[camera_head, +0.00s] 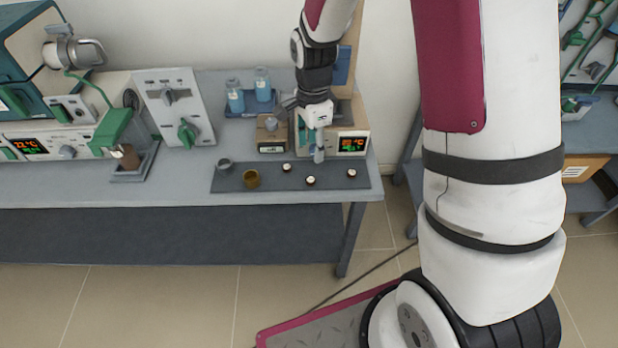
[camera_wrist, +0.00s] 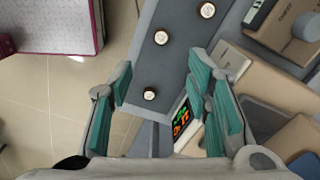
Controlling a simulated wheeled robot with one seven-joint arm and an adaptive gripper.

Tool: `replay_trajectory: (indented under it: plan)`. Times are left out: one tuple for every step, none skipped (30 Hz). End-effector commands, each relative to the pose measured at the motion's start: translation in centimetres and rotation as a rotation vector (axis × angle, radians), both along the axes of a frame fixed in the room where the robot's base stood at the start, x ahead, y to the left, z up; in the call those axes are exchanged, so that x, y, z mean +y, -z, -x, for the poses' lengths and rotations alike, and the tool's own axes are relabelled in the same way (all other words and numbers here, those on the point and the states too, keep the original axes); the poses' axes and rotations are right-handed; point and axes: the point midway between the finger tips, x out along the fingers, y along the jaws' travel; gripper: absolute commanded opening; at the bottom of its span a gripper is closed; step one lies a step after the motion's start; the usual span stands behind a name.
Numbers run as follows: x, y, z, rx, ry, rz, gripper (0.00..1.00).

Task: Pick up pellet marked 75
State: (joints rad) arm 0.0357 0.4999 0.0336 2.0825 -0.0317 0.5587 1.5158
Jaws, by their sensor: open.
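Three small pale-topped, dark-sided pellets sit apart on a dark grey mat (camera_head: 270,183). One is at the back left (camera_head: 286,167), one at the front middle (camera_head: 310,181), and one at the right (camera_head: 351,173). In the wrist view they show at the top (camera_wrist: 207,10), upper middle (camera_wrist: 161,37) and between the fingers' image (camera_wrist: 149,94). Their marks are too small to read, so I cannot tell which is 75. My gripper (camera_head: 318,157) is open and empty above the mat's back edge, its green-padded fingers (camera_wrist: 160,72) pointing down. No pellet is touched.
Behind the mat stand a beige unit with a lit display (camera_head: 352,144), a small beige box (camera_head: 270,135) and blue-liquid bottles (camera_head: 236,98). The bench front (camera_head: 150,190) is clear.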

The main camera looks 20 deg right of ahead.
Motion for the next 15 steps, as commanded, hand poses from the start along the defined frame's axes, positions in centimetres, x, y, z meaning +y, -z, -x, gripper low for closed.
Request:
replay_trajectory:
  plan:
    - [0.0,1.1,0.2,0.007,0.0,0.0,0.45]
    - [0.0,1.7,0.2,0.006,0.0,-0.001,0.45]
    - [0.0,2.5,0.2,0.008,-0.001,0.0,0.45]
    - [0.0,3.1,0.2,0.006,-0.001,-0.001,0.45]
    - [0.0,3.7,0.2,0.007,-0.002,-0.001,0.45]
    - [0.1,4.3,0.2,0.005,-0.002,-0.002,0.45]
    - [0.1,4.8,0.2,0.006,-0.002,-0.001,0.45]
    - [0.1,5.2,0.2,0.006,-0.002,-0.001,0.45]
    - [0.1,5.7,0.1,0.004,-0.002,-0.001,0.45]
    - [0.1,6.0,0.1,0.004,-0.003,-0.001,0.45]
    - [0.1,6.2,0.1,0.004,-0.003,-0.001,0.45]
    - [0.1,6.5,0.1,0.003,-0.003,-0.001,0.45]
    - [0.1,6.6,0.1,0.002,-0.003,-0.001,0.45]
    - [0.1,6.7,0.1,0.001,-0.003,-0.001,0.45]
    - [0.1,6.9,0.1,0.001,-0.003,-0.001,0.45]
